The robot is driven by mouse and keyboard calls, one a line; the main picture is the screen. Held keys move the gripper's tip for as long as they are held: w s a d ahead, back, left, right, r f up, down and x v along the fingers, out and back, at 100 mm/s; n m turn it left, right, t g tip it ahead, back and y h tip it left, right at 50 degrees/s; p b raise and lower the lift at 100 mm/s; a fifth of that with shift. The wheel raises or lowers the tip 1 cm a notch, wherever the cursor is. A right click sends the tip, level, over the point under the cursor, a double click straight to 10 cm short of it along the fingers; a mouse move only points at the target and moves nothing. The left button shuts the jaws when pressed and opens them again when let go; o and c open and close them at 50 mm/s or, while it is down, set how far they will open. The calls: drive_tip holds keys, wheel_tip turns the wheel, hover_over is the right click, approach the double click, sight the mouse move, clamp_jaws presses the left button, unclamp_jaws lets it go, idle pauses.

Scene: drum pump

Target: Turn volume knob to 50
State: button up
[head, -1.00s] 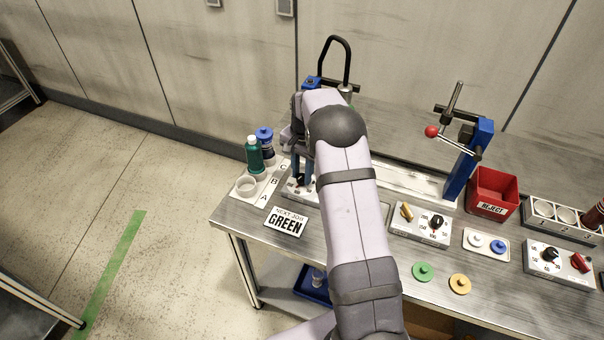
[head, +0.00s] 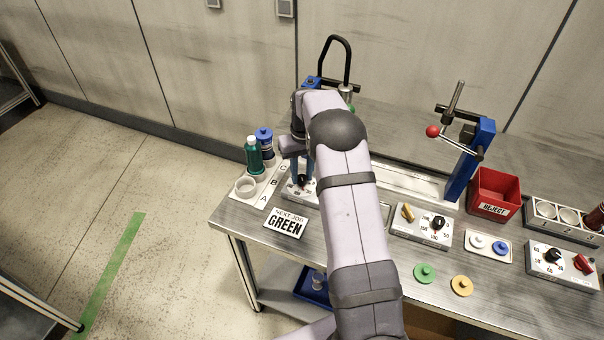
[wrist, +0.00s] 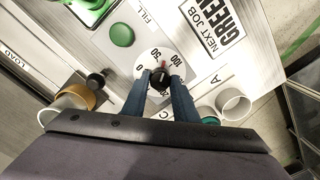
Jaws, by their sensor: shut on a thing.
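The black knob (wrist: 161,78) sits on a white round dial (wrist: 150,62) in the wrist view. The dial shows 0, 50 and 100, with another number partly hidden by the fingers. A small reddish mark at the knob's edge appears to lie between 50 and 100; its exact reading is hard to tell. My gripper (wrist: 160,82) has its two blue fingers shut on the knob, one on each side. In the head view the knob (head: 303,181) shows on its white panel (head: 296,192), below my gripper (head: 302,172).
A green button (wrist: 122,35) is beside the dial. The NEXT JOB GREEN sign (head: 285,222) lies in front.

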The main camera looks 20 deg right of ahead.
sight(302, 176)
drive_tip(key=n, duration=0.5)
drive_tip(key=shift+w+r, duration=0.1)
idle(0.4)
drive_tip(key=o, duration=1.1)
drive_tip(key=shift+c, duration=0.2)
wheel_tip(302, 176, up, 7)
drive_tip(key=shift+b, duration=1.2)
drive_tip(key=shift+r, duration=0.15)
